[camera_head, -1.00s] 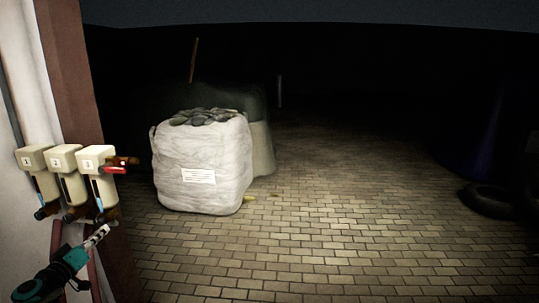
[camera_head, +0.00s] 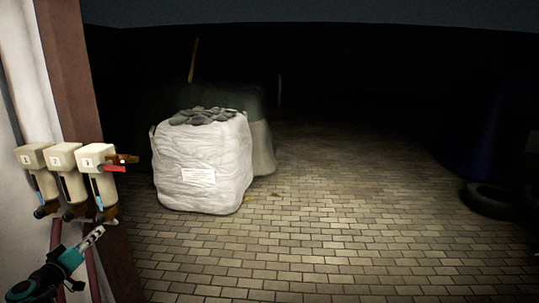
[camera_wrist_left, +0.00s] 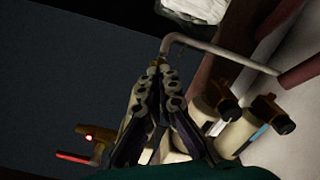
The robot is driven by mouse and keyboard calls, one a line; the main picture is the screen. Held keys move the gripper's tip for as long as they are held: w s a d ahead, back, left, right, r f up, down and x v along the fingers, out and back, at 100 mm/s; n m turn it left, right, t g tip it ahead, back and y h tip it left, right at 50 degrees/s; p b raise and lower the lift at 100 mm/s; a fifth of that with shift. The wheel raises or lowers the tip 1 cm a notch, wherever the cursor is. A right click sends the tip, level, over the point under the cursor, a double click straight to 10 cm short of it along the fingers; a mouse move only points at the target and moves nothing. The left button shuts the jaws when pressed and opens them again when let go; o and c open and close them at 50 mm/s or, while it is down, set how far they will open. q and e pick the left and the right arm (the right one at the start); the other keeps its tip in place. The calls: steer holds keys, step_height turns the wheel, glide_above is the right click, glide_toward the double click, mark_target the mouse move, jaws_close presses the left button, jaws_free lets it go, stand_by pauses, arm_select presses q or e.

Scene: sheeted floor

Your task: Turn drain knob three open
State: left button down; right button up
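Three cream drain units hang in a row at the left, numbered 1, 2 and 3. Unit three (camera_head: 95,158) is the rightmost and has a brown fitting with a red lever (camera_head: 114,168) at its side. Its dark brown drain knob (camera_head: 107,215) is at the bottom, below a blue strip. My left gripper (camera_head: 98,232) is just below this knob, pointing up toward it. My right gripper is out of view.
Red-brown pipes (camera_head: 92,265) run down beside my left gripper, and a brown column (camera_head: 70,80) stands behind the units. A large white sack (camera_head: 203,165) stands on the paved floor. Tires (camera_head: 490,200) lie at the right. The middle floor is open.

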arm_select(q)
steer(key=shift+f, duration=0.1)
stand_by(0.3)
steer(key=s, duration=0.6)
steer(key=shift+a+f, duration=0.25)
steer(key=w+d+r+p, duration=0.1)
steer(key=w+d+p, duration=0.1)
steer(key=w, duration=0.4)
steer(key=shift+d+r+p, duration=0.3)
steer(key=shift+r+p, duration=0.05)
steer(key=shift+r, duration=0.05)
stand_by(0.4)
steer(key=shift+s+r, duration=0.1)
stand_by(0.4)
